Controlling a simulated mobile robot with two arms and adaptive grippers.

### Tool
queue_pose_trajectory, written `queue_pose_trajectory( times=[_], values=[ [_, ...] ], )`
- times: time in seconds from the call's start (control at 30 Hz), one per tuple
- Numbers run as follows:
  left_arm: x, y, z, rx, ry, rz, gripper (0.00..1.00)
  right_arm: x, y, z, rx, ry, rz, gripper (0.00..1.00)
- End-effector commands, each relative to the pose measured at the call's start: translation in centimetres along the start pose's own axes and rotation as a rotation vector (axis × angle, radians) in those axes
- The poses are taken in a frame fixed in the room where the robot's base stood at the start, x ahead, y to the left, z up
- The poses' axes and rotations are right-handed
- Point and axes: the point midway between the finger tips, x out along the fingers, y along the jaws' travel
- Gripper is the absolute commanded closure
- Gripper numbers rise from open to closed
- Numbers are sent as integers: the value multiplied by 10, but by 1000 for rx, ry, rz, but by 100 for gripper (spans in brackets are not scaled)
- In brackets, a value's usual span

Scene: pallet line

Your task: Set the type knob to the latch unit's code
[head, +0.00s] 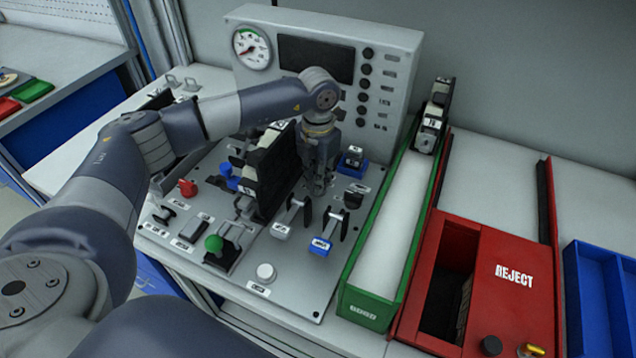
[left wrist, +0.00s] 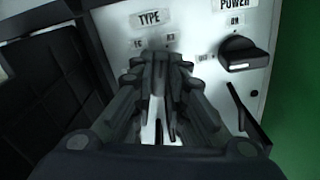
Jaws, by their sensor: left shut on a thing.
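My left gripper (head: 318,188) points down at the test panel, right of the black latch unit (head: 275,172) standing in the fixture. In the left wrist view the gripper's fingers (left wrist: 160,118) are close together just below the TYPE label (left wrist: 149,19). They are shut on the type knob, which they hide almost fully. Small position labels show around the fingertips, but the knob's pointer cannot be seen. The latch unit's small white label is too small to read. My right gripper is not in view.
The black POWER knob (left wrist: 243,54) is close right of the fingers. A green-rimmed chute (head: 365,309) holds another unit (head: 432,128) at its far end. A red REJECT bin (head: 510,300) stands to its right. Levers and a green knob (head: 214,243) stand on the panel's front.

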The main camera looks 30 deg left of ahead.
Motion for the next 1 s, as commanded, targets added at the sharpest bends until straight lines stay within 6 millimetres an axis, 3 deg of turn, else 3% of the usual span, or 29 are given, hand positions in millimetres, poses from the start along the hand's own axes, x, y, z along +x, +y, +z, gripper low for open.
queue_pose_trajectory(
  times=[0.4, 1.0],
  values=[
    [0, 1, 1, 225, -3, 1, 100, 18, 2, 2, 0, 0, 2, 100],
    [-2, 0, 1, 270, -3, 2, 100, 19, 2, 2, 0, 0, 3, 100]
  ],
)
